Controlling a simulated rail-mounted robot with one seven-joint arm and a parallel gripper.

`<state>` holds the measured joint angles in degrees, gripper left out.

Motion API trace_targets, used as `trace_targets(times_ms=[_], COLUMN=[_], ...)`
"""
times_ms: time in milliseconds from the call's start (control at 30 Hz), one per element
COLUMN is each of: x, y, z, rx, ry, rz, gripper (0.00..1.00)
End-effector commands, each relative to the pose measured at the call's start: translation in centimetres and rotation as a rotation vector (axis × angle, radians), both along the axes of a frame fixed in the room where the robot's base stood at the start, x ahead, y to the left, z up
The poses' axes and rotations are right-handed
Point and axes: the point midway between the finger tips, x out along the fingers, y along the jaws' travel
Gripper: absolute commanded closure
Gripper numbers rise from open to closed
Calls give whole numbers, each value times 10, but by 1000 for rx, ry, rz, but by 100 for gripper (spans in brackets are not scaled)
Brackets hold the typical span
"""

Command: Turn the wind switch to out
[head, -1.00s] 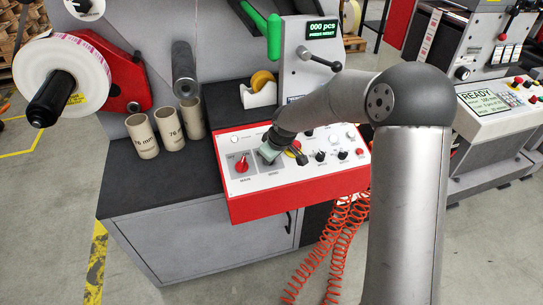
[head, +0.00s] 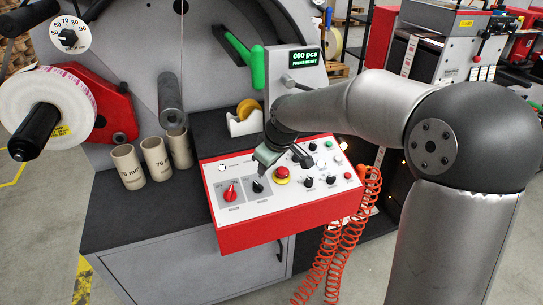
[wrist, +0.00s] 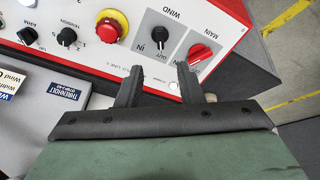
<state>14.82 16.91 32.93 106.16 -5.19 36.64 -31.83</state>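The wind switch is a small black knob on a grey plate of the control panel, seen in the head view (head: 258,187) and at the upper middle of the wrist view (wrist: 159,36). Its IN and OUT labels show upside down in the wrist view; I cannot tell surely which one the knob points to. My gripper (head: 265,168) hangs just behind the switch in the head view. In the wrist view its two fingers (wrist: 157,82) are apart with nothing between them, and the knob lies beyond the tips, apart from them.
The red main switch (head: 230,192) sits beside the wind switch. A red emergency stop button (head: 281,172) on yellow is on the other side, close to my gripper. Several other small knobs line the panel (head: 265,218). Cardboard cores (head: 128,167) stand at the left.

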Motion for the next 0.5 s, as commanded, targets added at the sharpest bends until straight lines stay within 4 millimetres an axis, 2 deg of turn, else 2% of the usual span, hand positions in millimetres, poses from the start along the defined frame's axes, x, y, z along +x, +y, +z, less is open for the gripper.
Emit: trace_targets(times_ms=[100,200,500], x=[-7,-11,-15], y=[-5,-7,-8], z=[20,30,38], rx=[-1,-1,1], ry=[-3,-1,1], rz=[-2,-1,1], gripper=[66,66,66])
